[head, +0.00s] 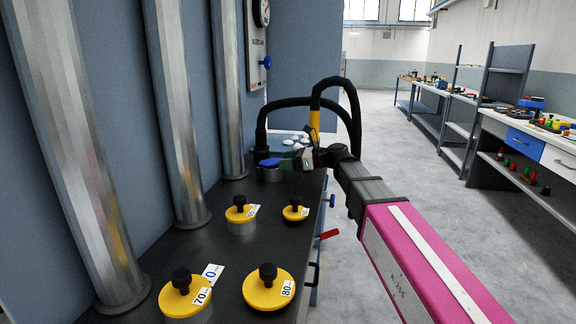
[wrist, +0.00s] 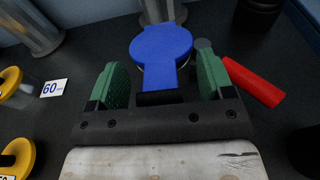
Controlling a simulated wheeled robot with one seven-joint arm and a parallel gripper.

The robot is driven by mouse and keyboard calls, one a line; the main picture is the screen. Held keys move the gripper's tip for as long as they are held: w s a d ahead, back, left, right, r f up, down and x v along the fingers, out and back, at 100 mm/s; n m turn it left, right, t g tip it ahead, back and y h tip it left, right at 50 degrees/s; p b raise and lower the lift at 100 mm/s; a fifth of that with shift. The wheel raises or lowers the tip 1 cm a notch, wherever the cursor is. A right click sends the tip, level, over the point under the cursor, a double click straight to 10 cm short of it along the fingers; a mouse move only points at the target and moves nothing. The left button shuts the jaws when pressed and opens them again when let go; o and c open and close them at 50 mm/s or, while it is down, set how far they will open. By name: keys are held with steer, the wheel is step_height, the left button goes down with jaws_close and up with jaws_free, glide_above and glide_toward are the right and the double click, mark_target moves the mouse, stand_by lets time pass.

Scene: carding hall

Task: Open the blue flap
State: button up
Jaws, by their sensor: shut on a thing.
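The blue flap (wrist: 161,48) is a round lid with a narrower tab running back between my fingers in the wrist view. In the head view the flap (head: 268,162) sits on a short grey pipe stub (head: 271,175) on the dark bench top. My gripper (wrist: 163,85), with green pads, is at the tab, one finger on each side, shut on the flap. The contact between pads and tab is not clearly visible. In the head view my gripper (head: 297,159) is right beside the flap. It looks flat over the stub.
A red handle (wrist: 254,82) lies close outside the right finger. Steel pipes (head: 178,110) rise along the left. The floor (head: 400,180) to the right is clear.

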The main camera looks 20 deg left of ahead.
steer(key=shift+a+r+h, duration=0.3)
steer(key=shift+r+h, duration=0.6)
steer(key=r+h, duration=0.1)
steer(key=a+r+h, duration=0.1)
steer(key=r+h, duration=0.1)
steer(key=shift+a+h, duration=0.3)
steer(key=a+r+h, duration=0.1)
steer(key=a+h, duration=0.1)
steer(key=h, duration=0.1)
steer(key=shift+s+r+t, duration=0.2)
steer(key=shift+r+t, duration=0.2)
steer(key=shift+s+a+r, duration=0.1)
steer(key=shift+a+r, duration=0.3)
steer(key=shift+a, duration=0.4)
steer(key=shift+s+a+r, duration=0.1)
steer(key=shift+a+r, duration=0.25)
steer(key=shift+a, duration=0.45)
steer(key=shift+s+a+r, duration=0.1)
steer(key=shift+s+a, duration=0.1)
steer(key=shift+a, duration=1.35)
steer(key=o, duration=1.3)
step_height(320, 180, up, 9)
glide_above(276, 161)
steer(key=shift+w+f, duration=0.2)
